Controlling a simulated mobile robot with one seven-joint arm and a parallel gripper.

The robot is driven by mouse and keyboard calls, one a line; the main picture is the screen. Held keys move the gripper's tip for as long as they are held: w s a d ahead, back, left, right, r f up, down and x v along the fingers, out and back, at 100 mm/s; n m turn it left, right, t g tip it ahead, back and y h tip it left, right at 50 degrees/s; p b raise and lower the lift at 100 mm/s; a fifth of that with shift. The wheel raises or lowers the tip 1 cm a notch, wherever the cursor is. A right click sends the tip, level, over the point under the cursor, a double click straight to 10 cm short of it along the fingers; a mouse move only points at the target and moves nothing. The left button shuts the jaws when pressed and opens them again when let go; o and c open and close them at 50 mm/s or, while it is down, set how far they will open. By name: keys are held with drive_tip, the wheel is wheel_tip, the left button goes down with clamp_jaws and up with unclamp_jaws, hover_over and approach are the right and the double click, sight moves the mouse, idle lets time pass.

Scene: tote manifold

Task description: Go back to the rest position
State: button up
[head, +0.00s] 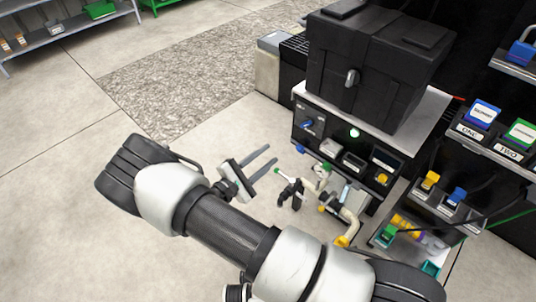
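My gripper (262,163) is in the head view, left of the workstation and above the bare floor. Its two long grey fingers are parallel with a clear gap between them. Nothing shows between the fingers, so it is open and empty. My arm reaches in from the bottom of the view and bends back at the upper left. The fingers point toward the workstation's control panel (340,150) and appear apart from it.
A black tote (375,65) with a latch sits on the workstation's top. Pipe fittings and a manifold (345,222) stand below the panel. A shelf (65,28) stands at the far left. The floor at the left is clear.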

idle(0.3)
drive_tip(key=s+d+r+m+g+y, duration=0.1)
drive_tip(key=s+d+r+m+g, duration=0.4)
drive_tip(key=r, duration=0.3)
drive_tip(key=s+d+r+m+g+y, duration=0.2)
drive_tip(key=s+d+r+m+g, duration=0.1)
drive_tip(key=d+r+m+g, duration=0.4)
drive_tip(key=s+d+r+m+t+y, duration=0.1)
drive_tip(key=s+r+m+t+y, duration=0.45)
drive_tip(key=s+r+y, duration=0.8)
wheel_tip(320, 180, up, 27)
drive_tip(key=s+h+p, duration=0.2)
drive_tip(key=h+p, duration=0.1)
drive_tip(key=p, duration=2)
drive_tip(key=shift+s+r+g+h, duration=0.2)
drive_tip(key=shift+s+g+h, duration=0.05)
drive_tip(key=shift+g+h, duration=0.1)
